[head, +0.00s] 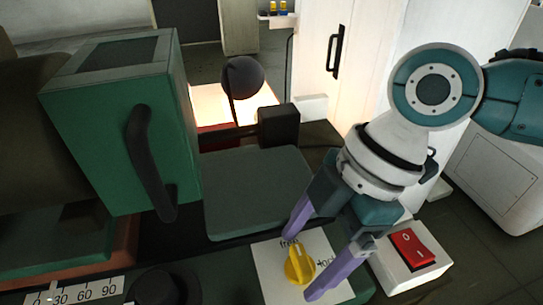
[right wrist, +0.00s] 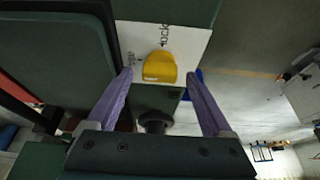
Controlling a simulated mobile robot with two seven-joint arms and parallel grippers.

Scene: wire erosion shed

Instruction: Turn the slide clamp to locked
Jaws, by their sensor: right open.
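The slide clamp is a yellow knob (head: 299,266) on a white plate (head: 270,277) marked "free" above it and "lock" to its right. Its raised ridge points up towards "free". My right gripper (head: 300,268) is open, with one purple finger on each side of the knob. In the right wrist view the knob (right wrist: 160,66) sits between and slightly beyond the open fingertips (right wrist: 160,75), with gaps on both sides; I see no contact. The lower part of the "free" label is partly covered by the knob. My left gripper is not in view.
A red rocker switch (head: 413,248) on a white box stands right of the plate. A green housing with a black handle (head: 150,160) rises at the left. A black round knob (head: 165,287) and a scale plate (head: 75,291) lie at the lower left.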

